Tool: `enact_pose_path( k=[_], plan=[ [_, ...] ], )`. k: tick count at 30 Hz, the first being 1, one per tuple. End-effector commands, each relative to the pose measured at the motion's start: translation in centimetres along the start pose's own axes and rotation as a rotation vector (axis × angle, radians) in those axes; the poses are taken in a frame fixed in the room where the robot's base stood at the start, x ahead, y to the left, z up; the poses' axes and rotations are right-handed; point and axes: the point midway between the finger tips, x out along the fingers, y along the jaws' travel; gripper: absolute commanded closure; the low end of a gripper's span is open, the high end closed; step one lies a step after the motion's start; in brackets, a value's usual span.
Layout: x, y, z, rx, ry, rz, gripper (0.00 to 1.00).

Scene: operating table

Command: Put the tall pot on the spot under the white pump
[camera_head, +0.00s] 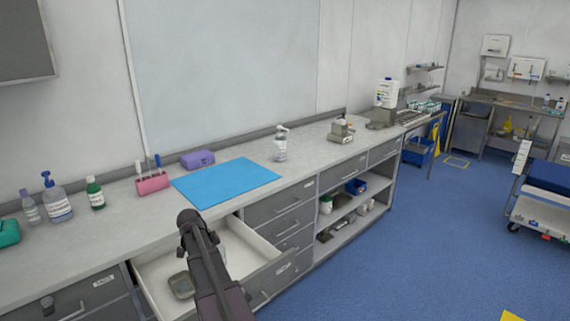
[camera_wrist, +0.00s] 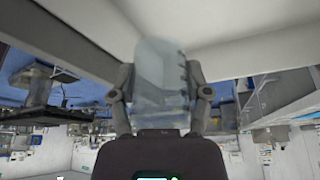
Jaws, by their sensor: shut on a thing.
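My gripper (camera_wrist: 161,82) is shut on a clear, see-through tall pot (camera_wrist: 160,70) with dark marks along one side. The pot stands between the two fingers in the wrist view. In the head view my arm reaches over the open drawer, and I cannot make out the fingers or the pot there. A clear bottle with a pale pump top (camera_head: 280,142) stands on the counter, right of the blue mat. I cannot make out a marked spot beneath it.
The drawer (camera_head: 262,272) stands open below the counter, with a small dish (camera_head: 181,285) inside. The blue mat (camera_head: 225,182) lies bare. A pink rack (camera_head: 152,183), a purple box (camera_head: 197,159) and bottles (camera_head: 56,198) stand to the left. A grey device (camera_head: 341,131) stands further right.

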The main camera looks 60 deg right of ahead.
Motion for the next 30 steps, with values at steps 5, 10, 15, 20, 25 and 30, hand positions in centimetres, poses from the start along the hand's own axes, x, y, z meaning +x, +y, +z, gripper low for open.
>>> enact_pose_path(
  k=[5, 10, 15, 20, 25, 30],
  plan=[
    [-2.2, 0.0, -0.9, 0.000, 0.000, 0.000, 0.85],
    [-2.7, 0.0, -1.1, 0.000, 0.000, 0.000, 0.85],
    [-2.6, 0.0, -1.1, 0.000, 0.000, 0.000, 0.86],
    [-2.6, 0.0, -1.1, 0.000, 0.000, 0.000, 0.86],
    [-2.6, 0.0, -1.1, 0.000, 0.000, 0.000, 0.86],
    [-2.5, 0.0, -1.4, 0.005, 0.000, 0.002, 0.86]
  ],
)
